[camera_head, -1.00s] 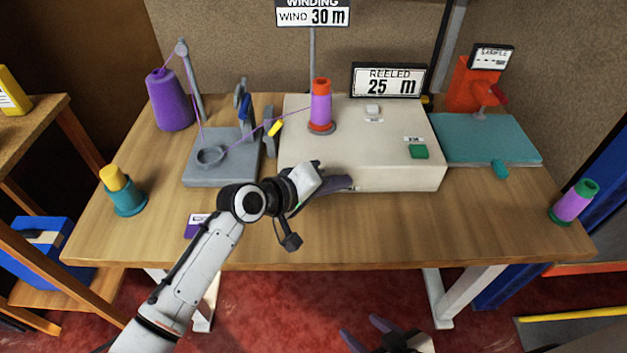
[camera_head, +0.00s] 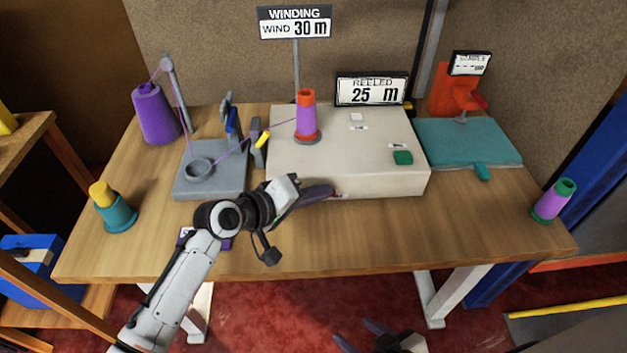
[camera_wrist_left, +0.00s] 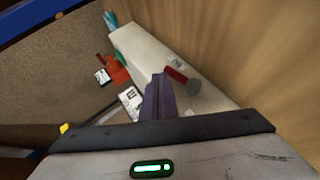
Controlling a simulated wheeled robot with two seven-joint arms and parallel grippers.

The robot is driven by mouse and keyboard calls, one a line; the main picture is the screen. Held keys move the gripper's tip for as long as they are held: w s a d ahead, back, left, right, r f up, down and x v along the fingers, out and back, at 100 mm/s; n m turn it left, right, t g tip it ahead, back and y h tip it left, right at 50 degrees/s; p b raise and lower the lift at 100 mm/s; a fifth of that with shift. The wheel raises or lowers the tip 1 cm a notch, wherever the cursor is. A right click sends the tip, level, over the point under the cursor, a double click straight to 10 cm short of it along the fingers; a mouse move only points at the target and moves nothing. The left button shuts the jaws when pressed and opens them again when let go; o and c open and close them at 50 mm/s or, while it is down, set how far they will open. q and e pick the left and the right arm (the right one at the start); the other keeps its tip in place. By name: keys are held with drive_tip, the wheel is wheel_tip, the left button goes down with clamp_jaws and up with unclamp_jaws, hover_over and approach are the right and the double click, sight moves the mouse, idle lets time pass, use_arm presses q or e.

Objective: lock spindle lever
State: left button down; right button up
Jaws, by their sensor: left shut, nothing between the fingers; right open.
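The cream winder box (camera_head: 385,183) stands on the table with a purple-wound spool on an orange core (camera_head: 306,115) upright on top. My left gripper (camera_head: 328,191) is shut and empty at the box's front face. A small red piece (camera_head: 338,195) shows by its fingertips. In the left wrist view, a red lever (camera_wrist_left: 176,75) with a grey round end (camera_wrist_left: 194,86) sticks out from the box face, just right of my shut left fingers (camera_wrist_left: 158,97). I cannot tell whether they touch. My right gripper (camera_head: 366,336) is open and empty, low in front of the table.
Signs read "WIND 30 m" (camera_head: 295,23) and "REELED 25 m" (camera_head: 371,90). A purple thread cone (camera_head: 156,113) and grey guide stand (camera_head: 210,182) are at left. A teal board (camera_head: 465,142) is at right. A green button (camera_head: 403,158) is on the box.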

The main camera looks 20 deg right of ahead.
use_arm(q)
drive_tip(key=s+a+r, duration=0.3)
drive_tip(key=s+r, duration=0.3)
drive_tip(key=r, duration=0.4)
drive_tip(key=shift+a+p, duration=0.15)
drive_tip(key=shift+p, duration=0.3)
use_arm(e)
wheel_tip(320, 180, up, 2)
drive_tip(key=shift+s+r, duration=0.1)
drive_tip(key=shift+s, duration=0.05)
use_arm(q)
drive_tip(key=shift+s, duration=0.1)
